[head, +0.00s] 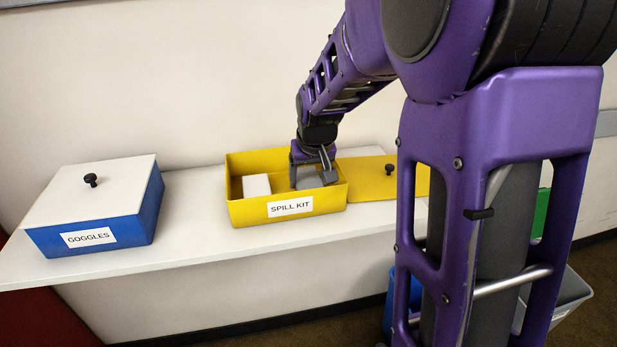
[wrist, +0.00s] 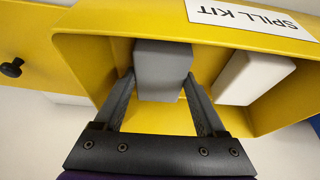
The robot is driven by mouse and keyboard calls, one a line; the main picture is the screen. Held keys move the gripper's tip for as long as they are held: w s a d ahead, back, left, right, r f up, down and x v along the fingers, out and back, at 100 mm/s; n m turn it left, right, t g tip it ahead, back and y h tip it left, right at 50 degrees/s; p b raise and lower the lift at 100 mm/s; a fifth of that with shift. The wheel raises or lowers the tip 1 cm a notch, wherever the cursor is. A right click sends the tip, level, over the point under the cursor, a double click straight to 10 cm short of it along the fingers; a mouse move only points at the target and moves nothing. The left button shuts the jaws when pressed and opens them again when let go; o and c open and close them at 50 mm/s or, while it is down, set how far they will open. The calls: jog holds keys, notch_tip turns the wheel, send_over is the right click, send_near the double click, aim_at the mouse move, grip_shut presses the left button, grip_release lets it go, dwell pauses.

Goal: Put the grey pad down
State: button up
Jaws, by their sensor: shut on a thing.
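The grey pad (wrist: 162,66) is a grey block between the two fingers of my gripper (wrist: 161,92) in the wrist view. My gripper is shut on it, inside the open yellow spill kit box. In the head view my gripper (head: 312,174) reaches down into the right part of the spill kit box (head: 240,213), and a little of the grey pad (head: 309,183) shows between the fingers. I cannot tell whether the pad touches the box floor. A white block (head: 256,185) stands in the left part of the box, apart from the pad; it also shows in the wrist view (wrist: 252,78).
The yellow lid (head: 373,180) with a black knob lies to the right of the box on the white shelf (head: 190,222). A closed blue goggles box (head: 125,222) with a white lid stands at the left. Bare shelf lies between the two boxes.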

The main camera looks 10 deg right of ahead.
jog(key=shift+f, duration=0.2)
jog(key=o, duration=1.6)
jog(key=shift+r, duration=0.1)
jog(key=shift+c, duration=0.2)
jog(key=shift+r, duration=0.1)
jog(key=p+v, duration=0.2)
jog(key=v, duration=1)
